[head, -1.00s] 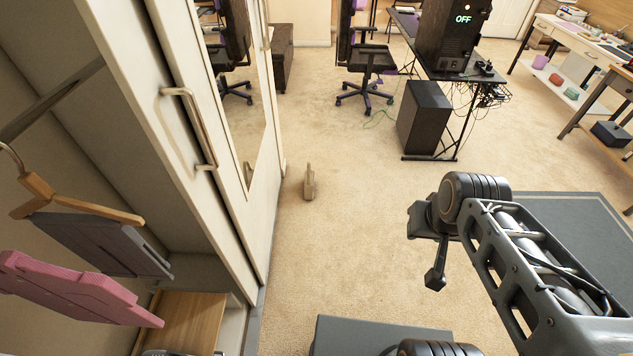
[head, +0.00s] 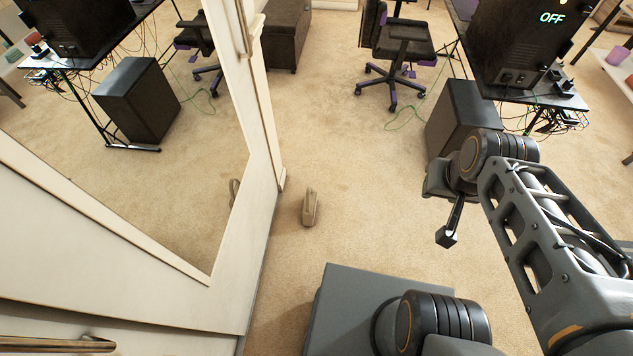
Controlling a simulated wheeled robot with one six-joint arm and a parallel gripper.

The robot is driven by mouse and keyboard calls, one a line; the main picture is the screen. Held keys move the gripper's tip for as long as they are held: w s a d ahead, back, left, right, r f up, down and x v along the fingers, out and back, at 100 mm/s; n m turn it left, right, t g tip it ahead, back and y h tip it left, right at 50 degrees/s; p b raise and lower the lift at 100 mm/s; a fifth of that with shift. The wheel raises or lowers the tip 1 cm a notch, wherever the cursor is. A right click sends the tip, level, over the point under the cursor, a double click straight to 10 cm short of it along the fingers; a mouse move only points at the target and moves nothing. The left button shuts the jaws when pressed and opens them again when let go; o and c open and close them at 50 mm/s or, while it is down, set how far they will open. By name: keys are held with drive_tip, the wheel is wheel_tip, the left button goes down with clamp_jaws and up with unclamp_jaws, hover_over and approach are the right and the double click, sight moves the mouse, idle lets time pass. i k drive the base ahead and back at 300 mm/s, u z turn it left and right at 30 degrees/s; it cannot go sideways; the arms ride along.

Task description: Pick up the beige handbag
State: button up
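The beige handbag (head: 310,208) stands on the carpet in the middle of the head view, close to the foot of the mirrored wardrobe. It is small, upright and seen nearly edge-on. My gripper (head: 447,237) hangs in the air to the right of the handbag, apart from it. Only a dark finger-like end of it shows below the arm's wrist, so its opening is not clear. Nothing is seen held in it.
The wardrobe's mirror door (head: 130,130) fills the left side and reflects the room. An office chair (head: 395,55), a dark box (head: 462,118) and a desk with cables (head: 545,98) stand beyond. The carpet (head: 345,150) around the handbag is clear.

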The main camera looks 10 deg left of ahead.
sight(309, 201)
drive_tip(key=i, duration=2.95)
drive_tip(key=u, duration=4.15)
